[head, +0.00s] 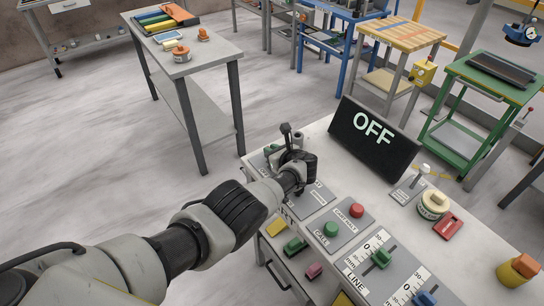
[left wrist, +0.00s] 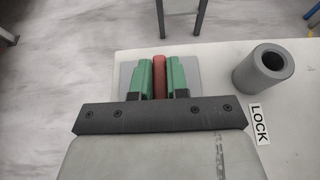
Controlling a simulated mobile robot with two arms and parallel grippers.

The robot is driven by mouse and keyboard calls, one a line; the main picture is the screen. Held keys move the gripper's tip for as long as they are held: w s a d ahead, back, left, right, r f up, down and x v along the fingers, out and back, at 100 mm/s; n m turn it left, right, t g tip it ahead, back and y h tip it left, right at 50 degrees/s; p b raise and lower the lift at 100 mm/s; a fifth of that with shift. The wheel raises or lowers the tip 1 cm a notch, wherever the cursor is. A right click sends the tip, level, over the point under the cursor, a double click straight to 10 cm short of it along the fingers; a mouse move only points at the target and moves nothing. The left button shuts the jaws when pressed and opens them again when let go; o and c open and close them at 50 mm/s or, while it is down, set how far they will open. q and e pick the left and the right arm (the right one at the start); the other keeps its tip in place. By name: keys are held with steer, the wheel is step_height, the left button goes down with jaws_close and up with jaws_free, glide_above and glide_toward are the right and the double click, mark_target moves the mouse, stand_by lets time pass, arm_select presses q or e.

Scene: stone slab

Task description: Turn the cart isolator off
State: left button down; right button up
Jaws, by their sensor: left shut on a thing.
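My left gripper (head: 282,155) reaches over the far left corner of the cart's panel top (head: 316,139). In the left wrist view its green fingers (left wrist: 160,80) are shut on both sides of a narrow red handle (left wrist: 159,64). The handle stands over a grey plate (left wrist: 127,76), which I take to be the isolator's. The handle's lower part is hidden by the fingers, so its turn angle is hard to tell. A black sign (head: 346,134) reading OFF stands on the panel. My right gripper is not in view.
A grey hollow cylinder (left wrist: 264,68) stands close right of the fingers, beside a LOCK label (left wrist: 259,125). Red (head: 356,210) and green (head: 331,229) buttons and LINE sliders (head: 381,258) sit nearer. A white-handled toggle (head: 425,170) is at right.

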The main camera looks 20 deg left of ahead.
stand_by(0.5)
arm_select(q)
steer(key=c, duration=1.1)
jaws_free()
steer(key=shift+r+p, duration=0.4)
steer(key=shift+r, duration=0.15)
steer(key=r+p, duration=0.3)
steer(key=r, duration=0.1)
steer(key=shift+d, duration=0.35)
steer(key=s+d+r, duration=0.1)
steer(key=d+r, duration=0.1)
steer(key=d, duration=0.1)
steer(key=s+d+r, duration=0.1)
steer(key=d+r, duration=0.1)
steer(key=d, duration=0.2)
steer(key=s+d+r, duration=0.1)
steer(key=d+r, duration=0.1)
steer(key=d, duration=0.1)
steer(key=shift+d, duration=0.25)
